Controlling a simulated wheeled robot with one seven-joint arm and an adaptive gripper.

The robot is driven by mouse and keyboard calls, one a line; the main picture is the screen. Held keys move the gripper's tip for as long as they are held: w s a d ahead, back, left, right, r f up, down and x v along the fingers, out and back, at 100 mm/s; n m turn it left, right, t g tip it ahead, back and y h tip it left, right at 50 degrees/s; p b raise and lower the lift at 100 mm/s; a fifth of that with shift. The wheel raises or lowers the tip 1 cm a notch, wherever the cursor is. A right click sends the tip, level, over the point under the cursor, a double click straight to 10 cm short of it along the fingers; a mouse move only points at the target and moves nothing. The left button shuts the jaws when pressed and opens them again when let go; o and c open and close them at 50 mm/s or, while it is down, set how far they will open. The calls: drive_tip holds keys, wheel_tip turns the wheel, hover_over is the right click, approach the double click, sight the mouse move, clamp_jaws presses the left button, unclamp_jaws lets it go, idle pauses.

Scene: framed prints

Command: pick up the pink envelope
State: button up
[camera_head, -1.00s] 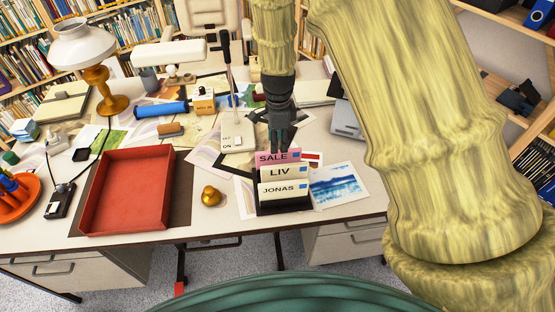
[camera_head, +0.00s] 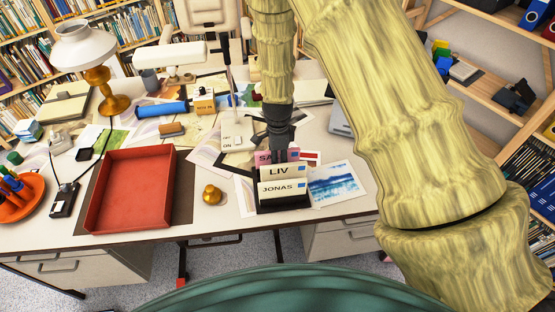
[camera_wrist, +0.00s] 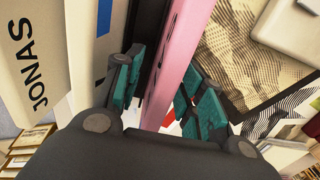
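The pink envelope (camera_head: 263,157), its lettering partly covered by my gripper, stands upright at the back of a dark letter holder (camera_head: 283,208) on the desk. Two cream envelopes, LIV (camera_head: 279,171) and JONAS (camera_head: 282,189), stand in front of it. My gripper (camera_head: 280,155) points down over the back of the holder. In the wrist view the pink envelope (camera_wrist: 184,45) runs edge-on between the teal-padded fingers (camera_wrist: 163,92), one on each side. The fingers are apart, with a dark gap between the left finger and the envelope. The envelope's lower part is hidden.
A blue picture print (camera_head: 334,184) lies close on the right. Behind stand a white switch box (camera_head: 236,136) and a lamp (camera_head: 88,55).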

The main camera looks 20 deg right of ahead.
drive_tip(key=shift+f, duration=0.5)
clamp_jaws()
drive_tip(key=shift+r, duration=0.1)
